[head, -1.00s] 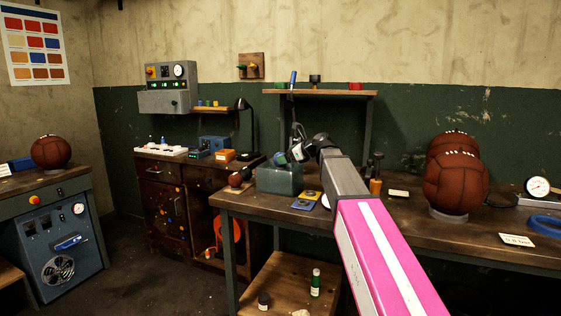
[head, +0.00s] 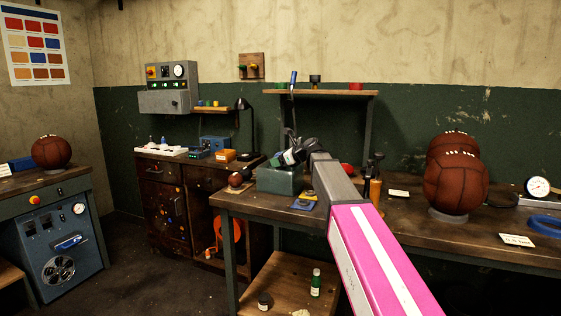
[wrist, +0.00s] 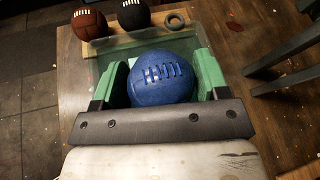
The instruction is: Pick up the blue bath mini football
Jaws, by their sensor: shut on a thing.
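The blue mini football (wrist: 161,77) shows in the wrist view, with raised lacing on its upper face. My gripper (wrist: 156,68) is shut on it, with a green finger on each side of the ball. In the head view my gripper (head: 284,158) is at the grey-green bath (head: 280,181), at or just above its rim. The ball is not visible there. Whether the ball touches the bath's bottom cannot be told.
Large brown balls (head: 455,182) stand at the right of the bench. A shelf (head: 320,93) is above the bench's back.

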